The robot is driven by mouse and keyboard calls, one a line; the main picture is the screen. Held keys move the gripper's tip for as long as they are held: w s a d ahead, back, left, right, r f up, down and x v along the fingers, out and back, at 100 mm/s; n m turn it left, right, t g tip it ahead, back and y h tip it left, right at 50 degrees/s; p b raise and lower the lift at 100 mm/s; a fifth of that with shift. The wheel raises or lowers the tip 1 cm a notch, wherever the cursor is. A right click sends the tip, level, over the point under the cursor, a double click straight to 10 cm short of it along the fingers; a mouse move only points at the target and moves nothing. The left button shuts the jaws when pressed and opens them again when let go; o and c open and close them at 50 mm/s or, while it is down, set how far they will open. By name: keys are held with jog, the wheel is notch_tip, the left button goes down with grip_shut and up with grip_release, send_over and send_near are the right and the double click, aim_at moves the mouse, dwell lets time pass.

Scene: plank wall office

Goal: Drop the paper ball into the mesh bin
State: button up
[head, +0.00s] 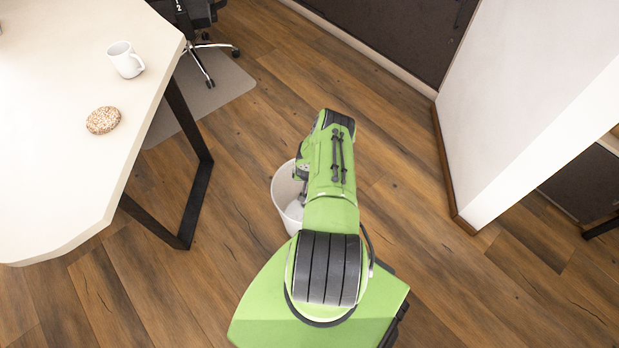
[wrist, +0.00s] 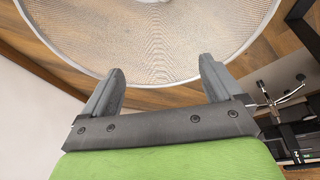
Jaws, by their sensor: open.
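The pale mesh bin (head: 281,190) stands on the floor, partly hidden behind my arm in the head view. In the wrist view its round rim and mesh wall (wrist: 150,35) fill the upper part, beyond my fingertips. My gripper (wrist: 162,72) is open, with nothing between its two grey fingers. In the head view the arm hides the fingers. A small whitish lump (head: 294,209) shows low inside the bin beside my arm; it may be the paper ball, but I cannot tell for sure. No paper ball is clearly visible in the wrist view.
A white table (head: 60,170) with dark legs stands at left, holding a white mug (head: 125,60) and a round seeded biscuit (head: 103,120). An office chair (head: 205,45) stands on a mat behind it. A white wall corner (head: 510,110) is at right. Wooden floor around the bin is clear.

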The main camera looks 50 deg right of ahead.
jog(key=shift+f, duration=0.2)
